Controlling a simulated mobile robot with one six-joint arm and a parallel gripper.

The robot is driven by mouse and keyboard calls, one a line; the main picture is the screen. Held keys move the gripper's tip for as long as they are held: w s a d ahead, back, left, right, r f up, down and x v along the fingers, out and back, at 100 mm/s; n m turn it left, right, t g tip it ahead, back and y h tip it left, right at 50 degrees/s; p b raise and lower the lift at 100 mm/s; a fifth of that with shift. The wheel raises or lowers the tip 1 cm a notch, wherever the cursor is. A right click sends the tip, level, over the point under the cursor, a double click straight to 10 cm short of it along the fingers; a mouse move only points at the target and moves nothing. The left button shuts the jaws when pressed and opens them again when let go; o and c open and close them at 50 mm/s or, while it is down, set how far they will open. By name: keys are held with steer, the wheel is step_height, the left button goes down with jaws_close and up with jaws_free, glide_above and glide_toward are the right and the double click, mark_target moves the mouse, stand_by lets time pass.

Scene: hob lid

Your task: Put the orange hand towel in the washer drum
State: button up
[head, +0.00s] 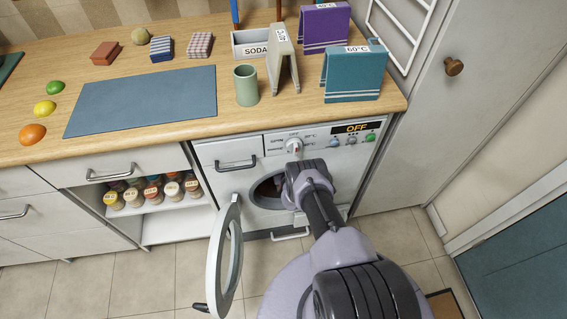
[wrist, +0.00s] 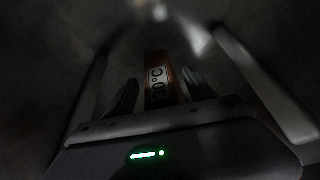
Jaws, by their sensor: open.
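The washer (head: 232,184) stands under the counter with its round door (head: 224,262) swung open to the left. My arm reaches into the dark drum opening (head: 264,190), and my gripper is hidden there in the head view. In the wrist view my gripper (wrist: 160,92) is open inside the dim grey drum (wrist: 60,60). The orange hand towel (wrist: 157,62), with a white 30°C label, shows between and just beyond the fingers. I cannot tell whether it touches them. The towel is not visible in the head view.
The washer display (head: 357,128) reads OFF. On the counter stand a teal 60°C towel (head: 353,76), a purple towel (head: 323,28), a beige folded towel (head: 283,62), a green cup (head: 246,86) and a SODA box (head: 248,44).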

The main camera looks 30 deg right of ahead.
steer(key=shift+s+r, duration=0.15)
steer(key=shift+r, duration=0.15)
steer(key=p+v, duration=0.6)
steer(key=v, duration=0.5)
steer(key=shift+s+p, duration=0.3)
steer(key=shift+p, duration=0.1)
steer(key=shift+s+a+f, duration=0.1)
steer(key=shift+a, duration=0.1)
